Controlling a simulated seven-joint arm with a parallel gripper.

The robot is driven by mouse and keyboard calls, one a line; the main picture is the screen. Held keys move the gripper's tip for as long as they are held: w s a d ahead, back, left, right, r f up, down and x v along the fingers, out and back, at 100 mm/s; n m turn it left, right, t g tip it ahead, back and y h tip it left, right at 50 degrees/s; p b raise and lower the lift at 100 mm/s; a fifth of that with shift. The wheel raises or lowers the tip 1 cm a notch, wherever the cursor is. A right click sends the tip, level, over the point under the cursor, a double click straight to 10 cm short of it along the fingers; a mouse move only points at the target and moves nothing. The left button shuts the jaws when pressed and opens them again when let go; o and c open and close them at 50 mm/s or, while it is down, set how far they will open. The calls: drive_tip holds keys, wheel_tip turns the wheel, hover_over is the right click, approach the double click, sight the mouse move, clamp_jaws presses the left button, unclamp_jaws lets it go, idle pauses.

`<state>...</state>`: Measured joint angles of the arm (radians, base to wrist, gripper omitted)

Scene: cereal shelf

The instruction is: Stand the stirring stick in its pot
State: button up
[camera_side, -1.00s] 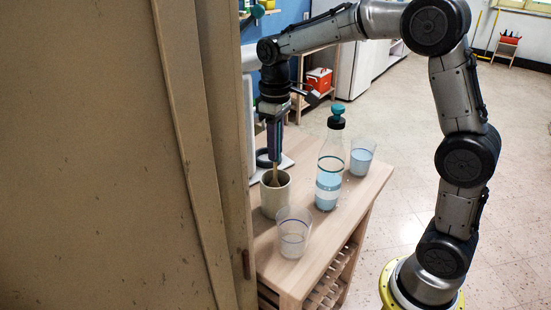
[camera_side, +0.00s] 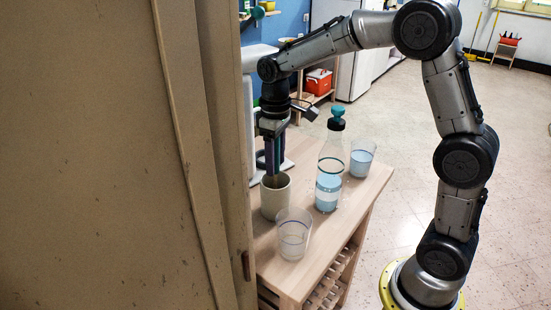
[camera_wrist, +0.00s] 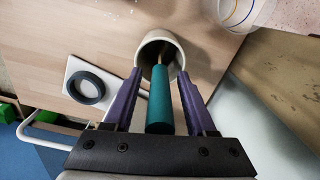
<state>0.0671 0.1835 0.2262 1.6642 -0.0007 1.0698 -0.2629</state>
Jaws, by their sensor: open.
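The stirring stick has a teal handle (camera_wrist: 159,102) and a thin brown shaft (camera_wrist: 160,58). In the wrist view its shaft reaches into the mouth of the cream pot (camera_wrist: 168,45). The pot (camera_side: 275,199) stands upright on the wooden table in the side view. My gripper (camera_side: 275,172) is directly above the pot, pointing down. In the wrist view my gripper (camera_wrist: 160,76) is open, with its purple fingers either side of the handle and a gap on both sides. The shaft's lower end is hidden inside the pot.
A clear cup (camera_side: 292,234) stands close in front of the pot. A bottle (camera_side: 329,172) with a teal stopper and another cup (camera_side: 362,158) stand to the right. A white appliance with a dark ring (camera_wrist: 86,87) is beside the pot. A tall cabinet (camera_side: 120,160) fills the left.

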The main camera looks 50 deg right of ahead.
wheel_tip(320, 180, up, 12)
drive_tip(key=shift+f, duration=0.1)
drive_tip(key=shift+r, duration=0.3)
drive_tip(key=shift+s+r, duration=0.15)
drive_tip(key=shift+s, duration=0.2)
drive_tip(key=s+a+f+m+t, duration=0.1)
drive_tip(key=s+f+t, duration=0.1)
drive_tip(key=s, duration=0.9)
drive_tip(key=s+a+f+m+t, duration=0.1)
drive_tip(key=s+f+t, duration=0.2)
drive_tip(key=s, duration=0.9)
drive_tip(key=shift+a+f+t, duration=0.3)
drive_tip(key=shift+a+f, duration=0.05)
drive_tip(key=shift+f, duration=0.15)
